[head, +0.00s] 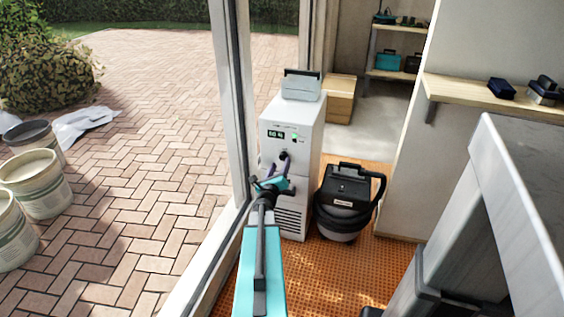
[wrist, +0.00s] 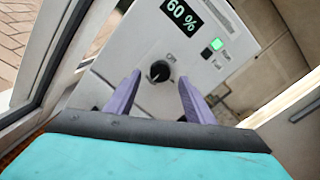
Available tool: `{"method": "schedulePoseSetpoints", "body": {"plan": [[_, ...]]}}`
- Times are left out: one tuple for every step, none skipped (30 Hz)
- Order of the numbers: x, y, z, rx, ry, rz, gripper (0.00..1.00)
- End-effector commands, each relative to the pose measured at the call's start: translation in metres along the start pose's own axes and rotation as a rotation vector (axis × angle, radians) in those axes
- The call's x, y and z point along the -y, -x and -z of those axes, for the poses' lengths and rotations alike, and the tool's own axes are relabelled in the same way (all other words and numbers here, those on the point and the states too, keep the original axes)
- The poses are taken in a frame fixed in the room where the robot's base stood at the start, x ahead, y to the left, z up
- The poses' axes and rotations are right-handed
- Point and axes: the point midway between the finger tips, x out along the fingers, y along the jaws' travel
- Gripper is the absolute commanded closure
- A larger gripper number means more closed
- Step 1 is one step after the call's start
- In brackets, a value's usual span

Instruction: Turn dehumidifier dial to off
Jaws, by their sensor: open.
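The dehumidifier (head: 292,140) is a white upright box standing on the orange floor beside the glass door frame. Its round black dial (wrist: 160,71) shows between my fingertips in the wrist view, with a small gap on either side. The display (wrist: 182,14) above it reads 60 %, and a green light (wrist: 216,44) is lit beside it. My gripper (wrist: 159,80) is open, with two purple fingers pointing at the front panel and nothing between them that they touch. In the head view my gripper (head: 278,168) is just in front of the panel and partly hides it.
A black wet vacuum (head: 347,190) stands close to the right of the dehumidifier. A grey case (head: 301,85) sits on top of it. A door frame (head: 236,110) is close on the left. A cardboard box (head: 339,97) is behind. A grey table (head: 500,210) stands at the right.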

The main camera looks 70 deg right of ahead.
Motion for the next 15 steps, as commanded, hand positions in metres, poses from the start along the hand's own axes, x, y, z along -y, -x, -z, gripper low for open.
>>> {"method": "schedulePoseSetpoints", "body": {"plan": [[0.000,-0.007,0.000,0.000,0.000,0.001,0.51],[0.000,-0.010,0.000,0.000,0.000,0.001,0.51],[0.000,-0.013,0.001,0.000,0.000,0.001,0.51],[0.000,-0.016,0.001,0.000,0.000,0.001,0.51],[0.000,-0.019,0.000,0.000,0.000,0.001,0.51],[0.000,-0.022,0.000,0.000,0.000,0.001,0.51],[0.000,-0.024,0.000,0.000,0.000,0.001,0.51],[0.000,-0.026,0.000,0.000,0.000,0.001,0.51],[0.000,-0.029,0.000,0.000,-0.001,0.001,0.51],[0.000,-0.031,0.000,0.000,0.000,0.000,0.51],[0.000,-0.032,0.000,0.000,-0.001,0.000,0.51],[0.000,-0.034,0.000,0.000,-0.001,0.000,0.51],[0.000,-0.035,0.000,0.000,-0.001,0.000,0.51],[0.000,-0.036,0.000,0.000,-0.001,0.000,0.51],[0.000,-0.037,0.000,0.000,0.000,0.000,0.51]]}}
